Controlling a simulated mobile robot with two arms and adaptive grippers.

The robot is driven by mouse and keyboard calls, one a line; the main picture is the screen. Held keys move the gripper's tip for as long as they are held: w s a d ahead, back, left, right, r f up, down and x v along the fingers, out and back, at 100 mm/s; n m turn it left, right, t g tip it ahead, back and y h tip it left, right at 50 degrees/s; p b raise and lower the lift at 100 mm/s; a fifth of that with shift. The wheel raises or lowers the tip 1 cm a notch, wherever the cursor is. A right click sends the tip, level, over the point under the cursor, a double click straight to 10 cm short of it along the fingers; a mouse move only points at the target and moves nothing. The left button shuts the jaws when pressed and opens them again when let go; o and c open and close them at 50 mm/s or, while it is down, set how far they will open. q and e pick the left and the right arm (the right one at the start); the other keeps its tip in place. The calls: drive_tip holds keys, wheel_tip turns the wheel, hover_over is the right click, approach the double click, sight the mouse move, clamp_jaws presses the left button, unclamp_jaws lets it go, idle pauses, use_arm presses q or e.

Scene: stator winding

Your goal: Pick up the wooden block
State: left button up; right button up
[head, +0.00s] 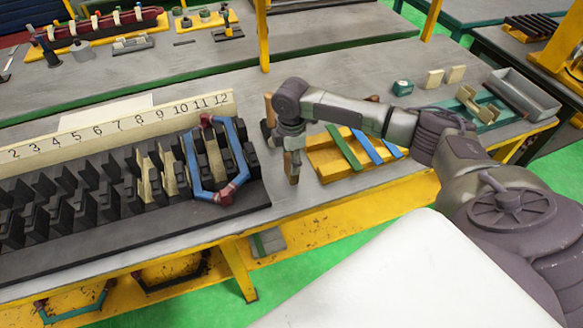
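My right gripper (294,164) points down over the front part of the grey workbench, right of the black stator. My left gripper is not in view.
The black slotted stator (225,199) with blue-and-red coils and a numbered strip (120,127) fills the left. A yellow rack (335,160) with green and blue bars lies right of the gripper. Two pale blocks (433,79) and a grey tray (522,95) are farther right.

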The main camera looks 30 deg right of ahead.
clamp_jaws()
drive_tip(key=shift+r, duration=0.1)
